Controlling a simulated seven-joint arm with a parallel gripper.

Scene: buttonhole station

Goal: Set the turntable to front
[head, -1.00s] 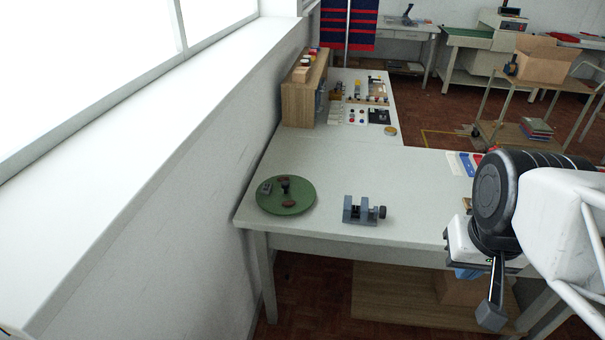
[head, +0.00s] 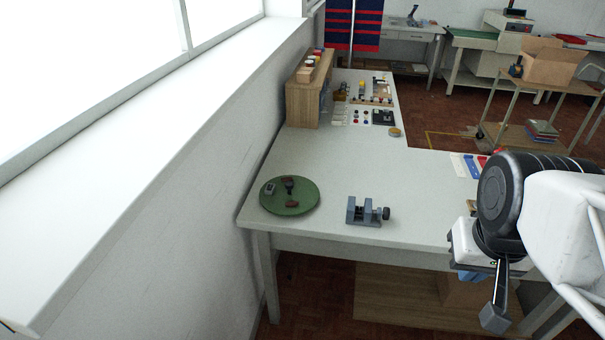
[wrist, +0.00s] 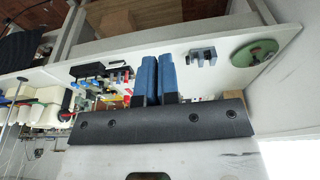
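The turntable is a round green disc (head: 289,208) at the left front corner of the pale table in the head view. A small grey block, a dark upright piece and a brown piece are on it. The turntable also shows at the upper right of the wrist view (wrist: 268,56), flat and apart from my gripper. My gripper (wrist: 158,60) has two blue fingers side by side in the wrist view, with no object visible between them. They look closed together. In the head view my arm is at the right, far from the turntable, and the fingertips are mostly hidden.
A grey vise-like fixture (head: 366,212) stands right of the turntable. A wooden shelf unit (head: 302,103) and several small parts stand along the table's back left. A white wall and window ledge (head: 150,140) border the left side. The table surface (head: 335,170) behind the fixture is clear.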

